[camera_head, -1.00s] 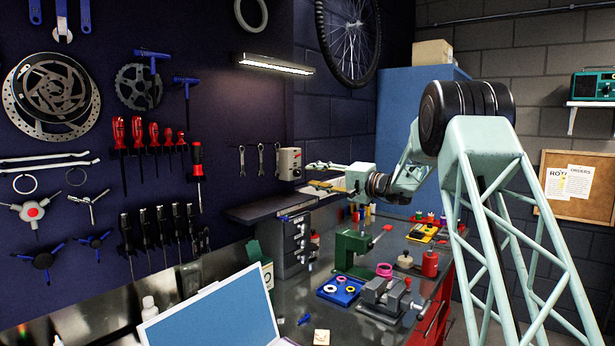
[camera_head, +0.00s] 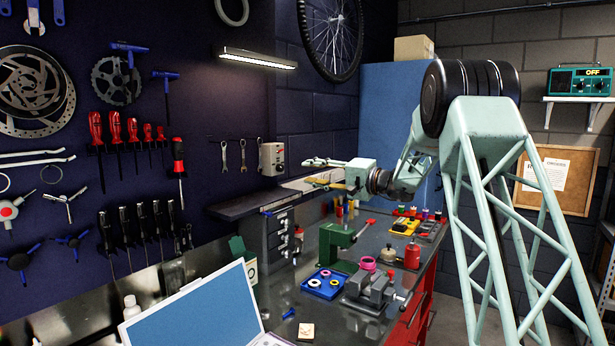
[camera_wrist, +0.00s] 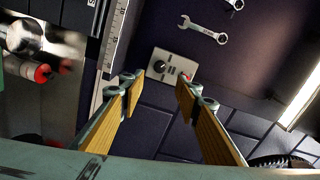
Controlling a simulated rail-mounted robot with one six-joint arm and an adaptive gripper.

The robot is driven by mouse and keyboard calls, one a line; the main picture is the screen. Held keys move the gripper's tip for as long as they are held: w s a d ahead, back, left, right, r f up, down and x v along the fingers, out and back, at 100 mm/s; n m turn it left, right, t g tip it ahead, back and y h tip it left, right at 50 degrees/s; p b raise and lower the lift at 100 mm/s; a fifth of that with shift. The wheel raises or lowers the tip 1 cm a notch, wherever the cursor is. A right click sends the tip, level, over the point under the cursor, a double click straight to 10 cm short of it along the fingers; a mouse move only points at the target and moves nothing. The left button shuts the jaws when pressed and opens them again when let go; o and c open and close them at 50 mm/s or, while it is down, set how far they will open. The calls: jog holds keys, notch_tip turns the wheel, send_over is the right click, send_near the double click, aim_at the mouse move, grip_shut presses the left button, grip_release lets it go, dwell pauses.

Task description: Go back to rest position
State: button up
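My gripper (camera_head: 312,171) points left in the head view, raised above the far part of the bench. In the wrist view my gripper (camera_wrist: 160,78) shows two fingers with tan pads, spread apart with nothing between them. A small grey control box (camera_head: 272,158) is on the wall to the left of the gripper. In the wrist view the control box (camera_wrist: 172,66), with a black knob and a red part, appears beyond the gap between the fingertips. The fingers look clear of it.
Wrenches (camera_head: 242,156) hang beside the control box. A laptop (camera_head: 205,314) stands in front. A radio (camera_head: 580,81) reading OFF sits at right.

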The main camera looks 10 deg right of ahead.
jog(key=shift+a, duration=0.1)
jog(key=s+a+r+n+g, duration=0.2)
jog(key=s+a+r+g, duration=0.15)
jog(key=s+a, duration=1)
jog(key=s+a+f+n+g+h, duration=0.1)
jog(key=s+a+g, duration=0.15)
jog(key=s, duration=0.95)
jog(key=s+a+f+n+g+h, duration=0.15)
jog(key=s+a, duration=0.25)
jog(key=s, duration=0.7)
jog(key=s+d+f+n+g+h, duration=0.1)
jog(key=s+f+h, duration=0.1)
jog(key=s, duration=1)
jog(key=s+d+f+n+g+h, duration=0.1)
jog(key=s+f+g+h, duration=0.1)
jog(key=s, duration=0.9)
jog(key=s+d+f+h, duration=0.2)
jog(key=s+d, duration=0.3)
jog(key=s, duration=0.5)
jog(key=s+d+f+h, duration=0.3)
jog(key=s+d+f, duration=0.2)
jog(key=s, duration=0.6)
jog(key=shift+s+d+f+n+t+p, duration=0.15)
jog(key=shift+f+n+t+p, duration=0.05)
jog(key=shift+n+t+p, duration=0.2)
